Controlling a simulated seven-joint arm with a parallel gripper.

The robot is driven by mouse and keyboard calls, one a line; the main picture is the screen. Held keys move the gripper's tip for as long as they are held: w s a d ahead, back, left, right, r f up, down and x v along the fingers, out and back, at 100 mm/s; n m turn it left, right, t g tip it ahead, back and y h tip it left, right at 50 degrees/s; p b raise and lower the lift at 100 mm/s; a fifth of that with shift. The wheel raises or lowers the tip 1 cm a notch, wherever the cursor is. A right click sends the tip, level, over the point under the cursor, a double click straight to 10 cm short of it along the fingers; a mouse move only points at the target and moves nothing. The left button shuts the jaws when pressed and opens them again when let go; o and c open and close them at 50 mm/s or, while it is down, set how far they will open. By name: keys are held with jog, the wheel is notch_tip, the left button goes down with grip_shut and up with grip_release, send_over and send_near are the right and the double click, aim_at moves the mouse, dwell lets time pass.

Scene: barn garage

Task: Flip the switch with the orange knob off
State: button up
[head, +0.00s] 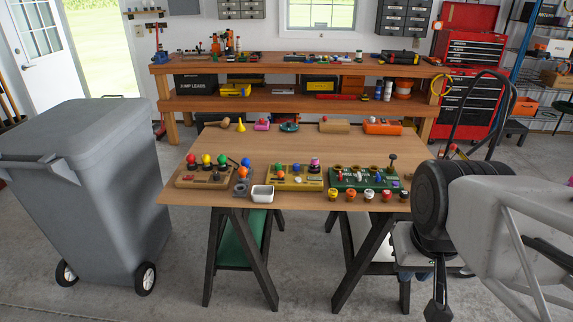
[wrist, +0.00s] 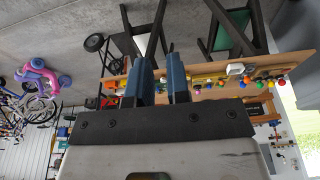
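My gripper (wrist: 158,66) shows two blue fingers standing apart with nothing between them in the wrist view. It is well away from the table's boards. The wooden table (head: 300,143) carries a brown board (head: 204,181) with red, yellow and green knobs, a yellow board (head: 285,185) with several coloured knobs, and a green board (head: 345,184) with several levers. Small orange spots show on or near these boards. I cannot tell which one is the orange knob of the switch, nor its position. My arm covers the right side of the head view.
A white dish (head: 262,194) and several small knobs stand along the table's front edge. A mallet, a yellow funnel (head: 241,125) and an orange tool (head: 382,127) lie along its back. A grey bin (head: 100,185) stands left. The table's middle is clear.

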aim_at(283, 174)
jog(key=shift+w, duration=0.15)
jog(key=shift+c, duration=1.1)
jog(key=shift+w+a+m, duration=0.3)
jog(key=shift+w, duration=0.25)
grip_shut()
jog(key=w+a+f+m+y, duration=0.1)
jog(key=w+a+m+y, duration=0.2)
jog(key=w, duration=0.7)
jog(key=w+a+f+m+g+y, duration=0.1)
jog(key=w+a+f+m+y, duration=0.2)
jog(key=w, duration=0.6)
jog(key=w+a+m+y, duration=0.2)
jog(key=w+a+m, duration=0.15)
jog(key=w, duration=0.65)
jog(key=w+f+m+t+y, duration=0.1)
jog(key=w+f+m, duration=0.3)
jog(key=w, duration=0.5)
jog(key=w+f+m+t+y, duration=0.1)
jog(key=w+f+m+t, duration=0.1)
jog(key=w+f+m, duration=0.2)
jog(key=w+a+f+m+t+y, duration=0.1)
jog(key=w+f+m+y, duration=0.1)
jog(key=w+f+m, duration=0.3)
jog(key=w+f, duration=0.4)
jog(key=w, duration=0.6)
jog(key=shift+a, duration=0.2)
jog(key=shift+x, duration=6.9)
jog(key=shift+w+r, duration=0.1)
jog(key=shift+w, duration=0.1)
